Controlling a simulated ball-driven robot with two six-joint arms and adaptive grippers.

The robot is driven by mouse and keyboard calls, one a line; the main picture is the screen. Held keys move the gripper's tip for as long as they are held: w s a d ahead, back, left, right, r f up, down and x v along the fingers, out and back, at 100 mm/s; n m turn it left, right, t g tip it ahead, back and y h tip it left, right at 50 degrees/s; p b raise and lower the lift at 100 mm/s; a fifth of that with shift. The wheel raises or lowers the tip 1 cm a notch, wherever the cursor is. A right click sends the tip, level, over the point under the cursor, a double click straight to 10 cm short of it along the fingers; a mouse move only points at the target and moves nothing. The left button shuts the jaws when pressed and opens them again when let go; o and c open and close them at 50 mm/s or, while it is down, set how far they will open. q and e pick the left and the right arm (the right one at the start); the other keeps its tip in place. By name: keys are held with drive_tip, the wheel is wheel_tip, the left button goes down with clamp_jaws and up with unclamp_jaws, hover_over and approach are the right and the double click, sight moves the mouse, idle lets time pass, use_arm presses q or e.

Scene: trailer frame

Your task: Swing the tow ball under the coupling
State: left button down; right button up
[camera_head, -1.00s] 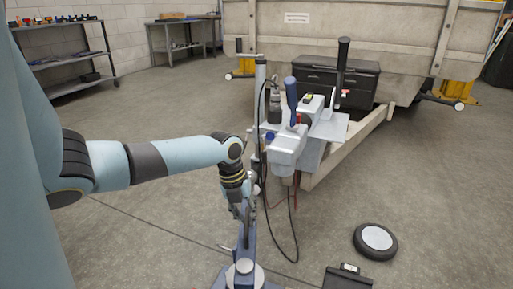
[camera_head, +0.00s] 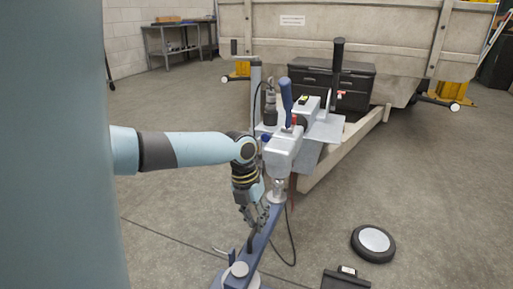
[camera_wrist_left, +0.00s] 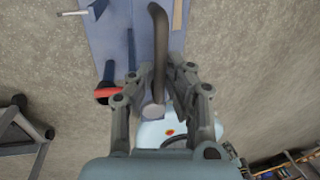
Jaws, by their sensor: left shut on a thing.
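The trailer coupling (camera_head: 283,154) is a pale grey housing with a blue lever (camera_head: 286,96) at the front of the trailer's drawbar. The shiny tow ball (camera_head: 277,187) sits at the far end of a blue swing arm (camera_head: 265,232), just below the coupling in the head view. I cannot tell whether they are exactly lined up or touching. My left gripper (camera_head: 257,219) is at the swing arm, shut on its dark curved handle (camera_wrist_left: 158,35). In the left wrist view the handle rises between the fingers. My right gripper is not in view.
A wheel (camera_head: 373,243) lies flat on the floor at the right, with a dark box (camera_head: 345,280) nearer. A black cable hangs beside the coupling. A drawer chest (camera_head: 335,82) stands behind the drawbar (camera_head: 340,158).

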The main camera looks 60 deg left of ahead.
use_arm(q)
drive_tip(key=shift+d, duration=0.1)
drive_tip(key=c, duration=1.3)
unclamp_jaws()
drive_tip(key=shift+w, duration=0.1)
drive_tip(key=shift+c, duration=0.2)
wheel_tip(320, 180, up, 12)
drive_tip(key=s+a, duration=0.1)
drive_tip(key=a, duration=0.1)
drive_tip(key=shift+s+f, duration=0.15)
drive_tip(key=shift+s, duration=0.1)
